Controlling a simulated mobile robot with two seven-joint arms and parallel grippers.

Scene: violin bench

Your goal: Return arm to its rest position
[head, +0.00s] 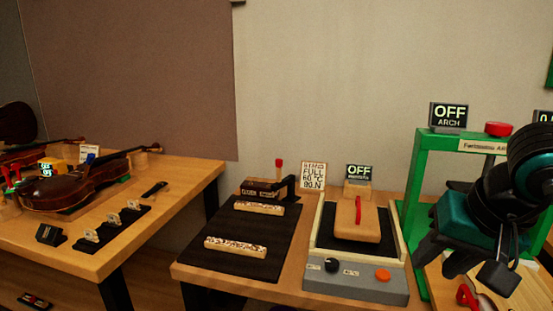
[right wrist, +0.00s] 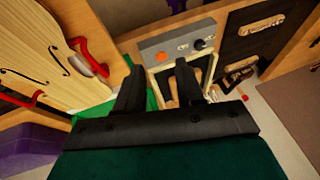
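My right gripper (head: 463,268) is raised at the right of the head view, in front of the green arch frame (head: 423,170). In the right wrist view its two dark fingers (right wrist: 158,83) stand apart with nothing between them, so it is open and empty. The arm above it hides part of the arch. My left gripper does not show in either view.
A grey press box (head: 355,287) with a knob and orange button sits left of the gripper. A black mat (head: 240,235) holds two pale strips. Violins (head: 85,188) lie on the left bench. In the wrist view, a violin plate (right wrist: 60,50) with red clamps is close by.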

